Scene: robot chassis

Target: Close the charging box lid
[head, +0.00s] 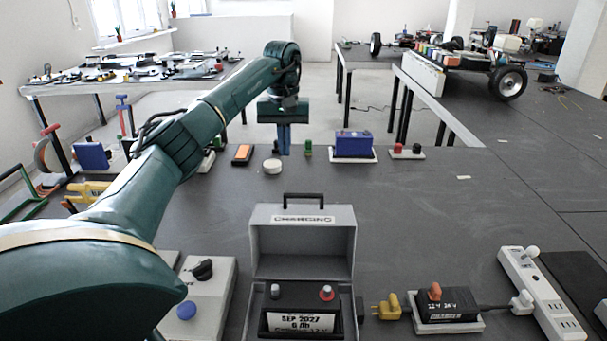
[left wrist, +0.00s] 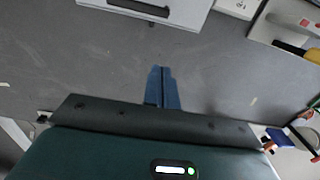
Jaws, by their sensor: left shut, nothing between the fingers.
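The grey charging box stands at the front middle of the table in the head view. Its lid (head: 302,265) is open and tilted up at the back, with a dark handle on top and a "CHARGING" label. Inside the box sits a dark battery (head: 300,301) with a date label and two terminals, one grey and one red. My left gripper (head: 284,152) is shut and empty, pointing down above the table well behind the lid. In the left wrist view its blue fingers (left wrist: 162,88) are together, and part of the lid (left wrist: 150,12) shows at the top edge. My right gripper is not in view.
A grey switch panel (head: 212,283) stands left of the box. A yellow plug (head: 388,307), a black charger (head: 447,304) and a white power strip (head: 540,290) lie to the right. A blue device (head: 353,145) stands farther back. The table behind the lid is mostly clear.

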